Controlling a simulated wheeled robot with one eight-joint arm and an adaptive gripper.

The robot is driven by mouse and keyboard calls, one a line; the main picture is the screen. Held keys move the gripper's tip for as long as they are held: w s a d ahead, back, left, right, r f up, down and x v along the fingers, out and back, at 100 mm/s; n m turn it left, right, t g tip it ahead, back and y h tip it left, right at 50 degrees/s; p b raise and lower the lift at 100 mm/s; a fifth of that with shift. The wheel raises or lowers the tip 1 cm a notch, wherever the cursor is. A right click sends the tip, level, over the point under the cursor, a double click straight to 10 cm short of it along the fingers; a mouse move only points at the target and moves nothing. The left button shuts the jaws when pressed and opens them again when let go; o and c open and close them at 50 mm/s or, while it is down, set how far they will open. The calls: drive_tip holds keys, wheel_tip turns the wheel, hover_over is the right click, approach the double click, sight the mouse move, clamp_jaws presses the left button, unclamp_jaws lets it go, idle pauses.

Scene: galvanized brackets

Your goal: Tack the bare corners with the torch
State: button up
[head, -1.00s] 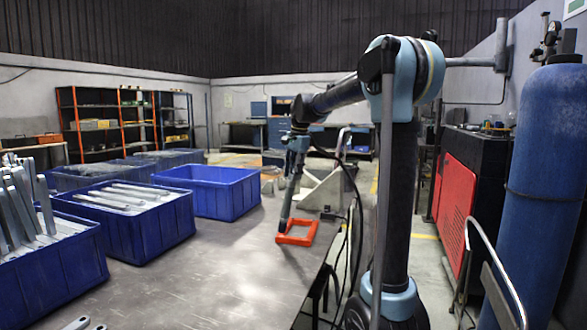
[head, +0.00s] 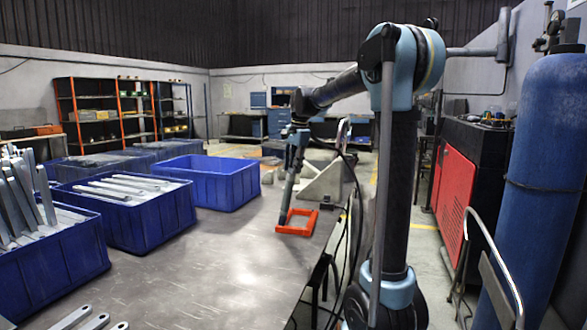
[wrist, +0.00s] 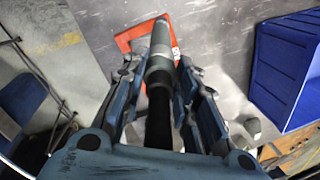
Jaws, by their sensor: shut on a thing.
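My gripper (wrist: 158,78) is shut on the torch, a long tube with a grey front part (wrist: 160,52) and a black rear part. In the head view the torch (head: 290,184) slants down to an orange-red square frame (head: 307,214) lying flat on the grey metal table. Its lower end is at the frame's left side; I cannot tell whether it touches. In the wrist view the torch covers part of the frame (wrist: 125,41). No bare or tacked corners can be made out at this size.
Blue bins (head: 209,185) stand along the table's left side, some filled with galvanized bars. Loose bars (head: 95,322) lie at the near edge. A grey angled piece (head: 325,183) stands behind the frame. A blue gas cylinder (head: 545,180) is at right. The table's middle is clear.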

drive_tip(key=shift+f, duration=0.35)
idle(2.1)
drive_tip(key=shift+r, duration=0.1)
drive_tip(key=shift+r, duration=2.95)
drive_tip(key=shift+d, duration=0.1)
drive_tip(key=s+d, duration=0.2)
drive_tip(key=d, duration=0.7)
drive_tip(key=shift+s+d+f, duration=0.1)
drive_tip(key=shift+f, duration=1.25)
drive_tip(key=shift+s+d+f, duration=0.1)
drive_tip(key=shift+f, duration=1.6)
